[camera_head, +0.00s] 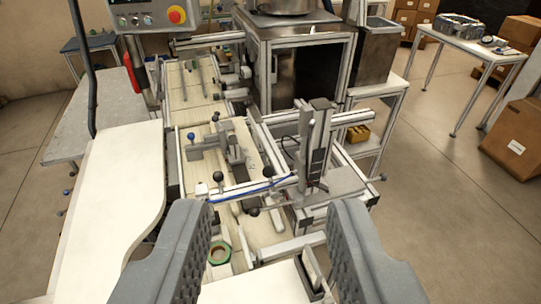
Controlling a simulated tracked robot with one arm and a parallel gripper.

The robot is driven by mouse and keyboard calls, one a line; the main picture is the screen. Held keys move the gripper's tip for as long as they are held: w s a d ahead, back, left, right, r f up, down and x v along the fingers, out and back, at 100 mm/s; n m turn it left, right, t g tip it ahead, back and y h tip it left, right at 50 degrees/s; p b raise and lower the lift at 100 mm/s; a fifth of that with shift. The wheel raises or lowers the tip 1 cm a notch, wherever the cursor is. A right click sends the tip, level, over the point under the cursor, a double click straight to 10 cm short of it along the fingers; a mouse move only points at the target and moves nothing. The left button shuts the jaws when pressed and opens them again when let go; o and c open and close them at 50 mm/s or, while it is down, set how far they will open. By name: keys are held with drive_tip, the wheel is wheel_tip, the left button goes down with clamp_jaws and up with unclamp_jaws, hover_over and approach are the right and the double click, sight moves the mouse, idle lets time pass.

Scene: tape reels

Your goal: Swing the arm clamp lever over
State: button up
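My gripper (270,218) is in the foreground with its two grey ridged fingers wide apart and nothing between them. Beyond the fingertips is a taping machine with several ball-ended levers. One black-knobbed lever (218,177) stands near the left end of a blue-lined bar, and another black knob (268,171) stands near its right end. A blue-knobbed lever (191,137) is farther back on the left. I cannot tell which of these is the arm clamp lever. The gripper appears apart from all of them.
A green-edged tape reel (219,254) lies on the machine bed between the fingers. A metal upright (318,140) rises at right. A white table (115,190) is at left, with a control box and red button (177,15) behind. Open floor (440,200) lies to the right.

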drive_tip(key=shift+s, duration=0.1)
drive_tip(key=shift+o, duration=1.2)
drive_tip(key=shift+w+a+f, duration=0.1)
drive_tip(key=shift+w, duration=0.2)
drive_tip(key=w+a+f+y+b, duration=0.1)
drive_tip(key=w+a+f, duration=0.2)
drive_tip(key=w+f, duration=0.7)
drive_tip(key=m+t+h+b, duration=0.2)
drive_tip(key=m, duration=0.1)
approach(270, 167)
drive_tip(key=s+a+r, duration=0.4)
drive_tip(key=r, duration=0.3)
wheel_tip(270, 167, down, 9)
drive_tip(key=w+d+m+h, duration=0.1)
drive_tip(key=w+d+h, duration=0.1)
drive_tip(key=shift+w+d+f+b, duration=0.15)
drive_tip(key=shift+w+d, duration=0.3)
drive_tip(key=shift+w, duration=1.8)
drive_tip(key=shift+w+d+r+b, duration=0.1)
drive_tip(key=shift+w+d, duration=0.3)
drive_tip(key=shift+w, duration=1.85)
drive_tip(key=shift+w+d+f+b, duration=0.15)
drive_tip(key=shift+w+d, duration=0.3)
drive_tip(key=shift+w, duration=1.8)
drive_tip(key=shift+r, duration=0.1)
